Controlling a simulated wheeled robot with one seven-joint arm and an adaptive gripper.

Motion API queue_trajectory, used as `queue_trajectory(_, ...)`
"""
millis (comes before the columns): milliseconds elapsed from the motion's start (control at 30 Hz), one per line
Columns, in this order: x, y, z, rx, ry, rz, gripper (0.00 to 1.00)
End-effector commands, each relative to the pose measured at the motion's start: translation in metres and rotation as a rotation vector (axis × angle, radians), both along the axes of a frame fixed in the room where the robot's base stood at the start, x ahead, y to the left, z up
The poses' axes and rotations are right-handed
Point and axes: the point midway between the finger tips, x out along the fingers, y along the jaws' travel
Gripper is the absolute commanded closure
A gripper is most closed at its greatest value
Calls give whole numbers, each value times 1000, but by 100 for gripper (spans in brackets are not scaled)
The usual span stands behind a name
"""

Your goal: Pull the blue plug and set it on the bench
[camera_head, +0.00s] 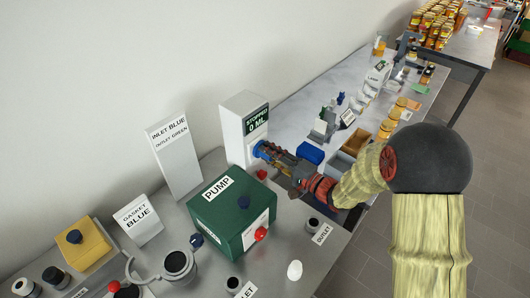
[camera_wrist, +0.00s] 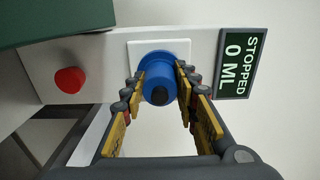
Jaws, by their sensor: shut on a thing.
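The blue plug (camera_wrist: 158,90) shows in the wrist view as a round blue body with a dark centre, against a white square plate on the white meter box (camera_wrist: 205,45). My gripper (camera_wrist: 161,74) has a finger on each side of the plug and is shut on it. In the head view my gripper (camera_head: 278,158) reaches the front of the meter box (camera_head: 235,125), with the blue plug (camera_head: 262,149) at its fingertips. I cannot tell whether the plug is fully seated. The grey bench (camera_head: 262,264) lies below, in front of the pump.
The green pump box (camera_head: 215,208) with a red button stands close by on the bench. An outlet fitting (camera_head: 312,225), a white egg-shaped thing (camera_head: 294,270) and an inlet fitting (camera_head: 233,284) stand in front. A red knob (camera_wrist: 69,81) sits beside the plug.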

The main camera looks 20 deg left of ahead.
Motion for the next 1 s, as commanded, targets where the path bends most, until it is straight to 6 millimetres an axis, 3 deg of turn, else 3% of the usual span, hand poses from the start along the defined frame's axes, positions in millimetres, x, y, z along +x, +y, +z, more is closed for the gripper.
queue_trajectory(1000,-13,-33,0,0,0,-1,100)
